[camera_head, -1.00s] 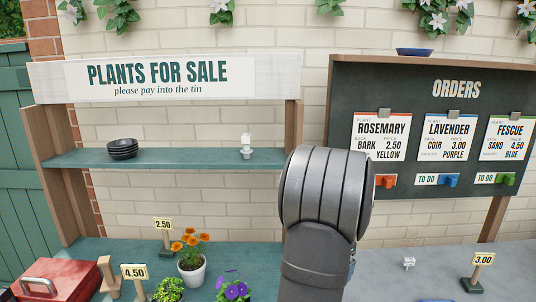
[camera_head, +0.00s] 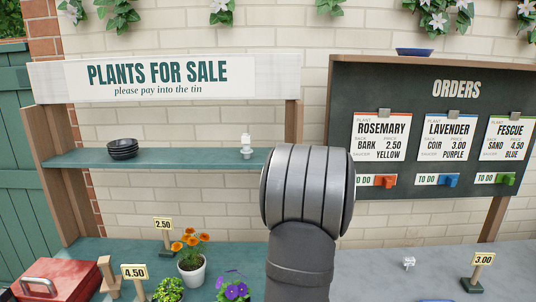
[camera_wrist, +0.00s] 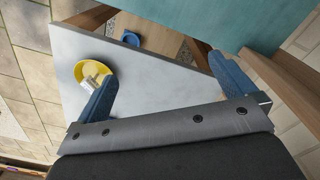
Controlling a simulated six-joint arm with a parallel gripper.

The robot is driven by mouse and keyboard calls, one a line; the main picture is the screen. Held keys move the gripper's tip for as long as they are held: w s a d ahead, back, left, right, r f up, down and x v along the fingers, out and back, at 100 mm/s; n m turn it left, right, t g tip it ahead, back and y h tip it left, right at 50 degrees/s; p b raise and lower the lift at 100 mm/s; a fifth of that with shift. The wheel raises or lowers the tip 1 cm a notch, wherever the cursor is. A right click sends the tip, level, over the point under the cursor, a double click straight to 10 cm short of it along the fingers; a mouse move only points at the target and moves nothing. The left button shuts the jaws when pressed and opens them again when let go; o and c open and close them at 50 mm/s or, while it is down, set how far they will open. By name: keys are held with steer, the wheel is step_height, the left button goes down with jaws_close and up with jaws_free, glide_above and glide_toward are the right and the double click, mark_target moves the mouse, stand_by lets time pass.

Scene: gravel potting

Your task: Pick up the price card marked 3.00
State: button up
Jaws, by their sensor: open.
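The price card marked 3.00 (camera_head: 483,259) stands upright on a dark green base at the right of the head view, on the grey worktop (camera_head: 378,270). My gripper (camera_wrist: 165,72) shows in the wrist view with its two blue fingers wide apart and nothing between them. In the head view my arm hides the gripper, left of the card and well apart from it. The card cannot be made out in the wrist view.
Other price cards, 2.50 (camera_head: 163,224) and 4.50 (camera_head: 134,271), stand at the left near potted flowers (camera_head: 191,263). A small white item (camera_head: 409,263) lies left of the 3.00 card. The wrist view shows a yellow dish (camera_wrist: 79,72) beside the left finger.

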stand_by(0.4)
steer(key=c, duration=0.8)
steer(key=shift+d, duration=0.1)
steer(key=shift+c, duration=0.2)
steer(key=w+d+r+n+t+h, duration=0.1)
steer(key=w+d, duration=0.1)
steer(key=d, duration=0.9)
steer(key=w+d+r+n+t, duration=0.1)
steer(key=w+d, duration=0.1)
steer(key=d, duration=0.8)
steer(key=s+d+r+t+h, duration=0.1)
steer(key=d+r+h, duration=0.1)
steer(key=d, duration=1.1)
steer(key=n+t+h, duration=0.1)
steer(key=n+h, duration=0.1)
glide_above(478, 264)
steer(key=s+a, duration=0.2)
steer(key=a, duration=0.1)
step_height(478, 264, down, 7)
steer(key=shift+w+d+f, duration=0.1)
steer(key=shift+w, duration=0.05)
steer(key=shift+x, duration=3.25)
